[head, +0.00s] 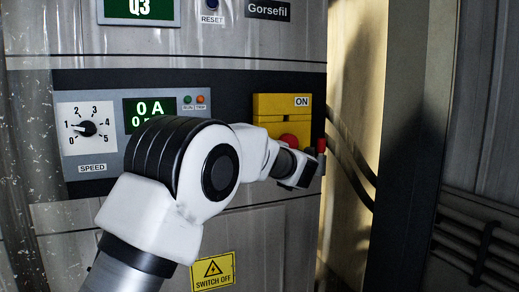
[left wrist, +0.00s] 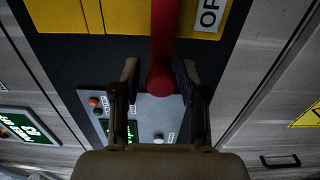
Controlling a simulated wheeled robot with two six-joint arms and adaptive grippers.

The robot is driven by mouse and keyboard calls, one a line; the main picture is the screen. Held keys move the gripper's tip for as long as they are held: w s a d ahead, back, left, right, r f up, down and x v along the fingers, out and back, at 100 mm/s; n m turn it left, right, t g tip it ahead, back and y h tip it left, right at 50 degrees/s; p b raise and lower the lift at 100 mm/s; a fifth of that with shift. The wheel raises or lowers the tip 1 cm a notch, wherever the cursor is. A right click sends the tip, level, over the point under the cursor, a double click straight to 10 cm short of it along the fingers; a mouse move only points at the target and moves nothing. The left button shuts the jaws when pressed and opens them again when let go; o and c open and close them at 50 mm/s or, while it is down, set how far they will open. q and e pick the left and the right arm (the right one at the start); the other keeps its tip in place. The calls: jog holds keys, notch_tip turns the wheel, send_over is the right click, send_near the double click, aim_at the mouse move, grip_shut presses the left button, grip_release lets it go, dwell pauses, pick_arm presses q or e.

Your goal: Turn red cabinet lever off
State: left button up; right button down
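The red lever (left wrist: 163,40) shows in the left wrist view as a bar ending in a rounded knob between my left fingers. In the head view a small part of the red lever (head: 321,146) shows at the right edge of the cabinet, beside the yellow box (head: 265,105) marked ON. My left gripper (head: 299,172) is at that edge, just below the visible red part. In the left wrist view my left gripper (left wrist: 159,72) is open, one finger on each side of the knob, with gaps visible. My right gripper is not in view.
A speed dial (head: 87,128) and a green display (head: 151,112) are on the cabinet's left. Cables (head: 350,150) hang right of the cabinet, near a dark post (head: 409,150).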

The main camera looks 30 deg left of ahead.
pick_arm(q)
jog(key=shift+w+a+f, duration=0.2)
jog(key=shift+w+f, duration=0.1)
jog(key=shift+s+d+r, duration=0.25)
jog(key=shift+s+d, duration=0.1)
jog(key=shift+s, duration=0.05)
jog(key=v, duration=1.1)
jog(key=shift+f, duration=0.25)
jog(key=shift+f, duration=0.1)
